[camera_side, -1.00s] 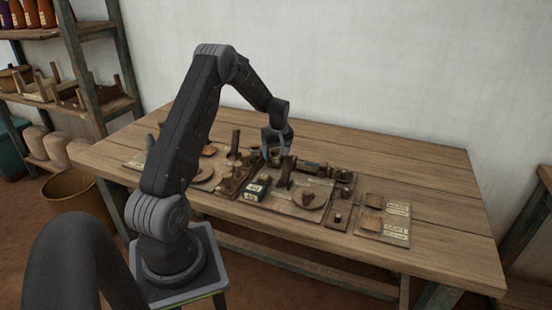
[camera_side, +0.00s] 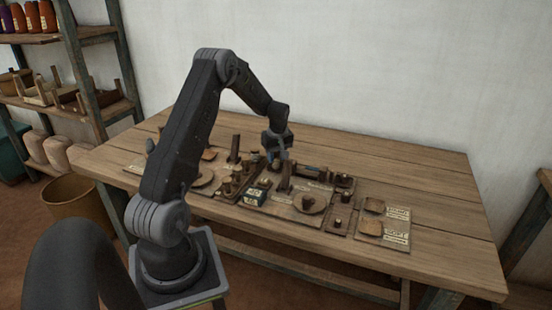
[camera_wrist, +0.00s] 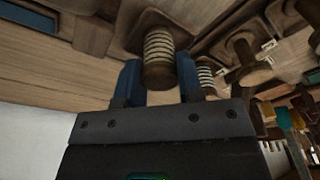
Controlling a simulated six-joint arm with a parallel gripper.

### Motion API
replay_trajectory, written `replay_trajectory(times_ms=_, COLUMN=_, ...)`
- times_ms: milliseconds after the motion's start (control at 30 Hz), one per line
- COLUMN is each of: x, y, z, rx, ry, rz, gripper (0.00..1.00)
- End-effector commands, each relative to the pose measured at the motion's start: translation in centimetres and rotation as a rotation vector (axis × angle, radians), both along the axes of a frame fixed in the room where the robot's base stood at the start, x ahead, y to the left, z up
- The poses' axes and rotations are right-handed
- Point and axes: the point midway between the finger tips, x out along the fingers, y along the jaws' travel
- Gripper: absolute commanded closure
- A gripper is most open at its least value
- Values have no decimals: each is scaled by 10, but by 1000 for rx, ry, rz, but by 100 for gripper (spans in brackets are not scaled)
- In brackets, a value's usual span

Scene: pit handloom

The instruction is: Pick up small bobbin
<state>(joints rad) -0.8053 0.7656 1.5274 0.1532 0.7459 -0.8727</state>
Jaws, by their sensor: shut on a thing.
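My gripper (camera_wrist: 159,80) has its two blue fingers on either side of a small bobbin (camera_wrist: 158,50) in the wrist view. The bobbin has a brown wooden end and pale wound thread. The gripper is shut on it. The far end of the bobbin is close to a brown wooden tray; I cannot tell whether it still touches. In the side view my gripper (camera_side: 276,155) is low over the back of the laid-out tools, and the bobbin cannot be made out there.
A second thread-wound bobbin (camera_wrist: 206,78) stands close beside the right finger. In the side view, a round wooden disc (camera_side: 309,203) with a peg, a dark labelled box (camera_side: 254,194) and several small parts crowd the bench. The bench's right and back (camera_side: 420,175) are clear.

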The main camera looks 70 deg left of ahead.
Motion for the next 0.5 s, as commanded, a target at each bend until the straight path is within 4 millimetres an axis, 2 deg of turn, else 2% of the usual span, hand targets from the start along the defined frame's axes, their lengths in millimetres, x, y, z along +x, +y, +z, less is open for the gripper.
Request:
replay_trajectory(times_ms=167, x=1, y=1, z=19, rx=3, ry=-3, rz=1, gripper=88)
replay_trajectory(times_ms=267, x=1, y=1, z=39, rx=5, ry=-5, rz=0, gripper=88)
replay_trajectory(times_ms=500, x=-52, y=16, z=70, rx=2, ry=-2, rz=7, gripper=88)
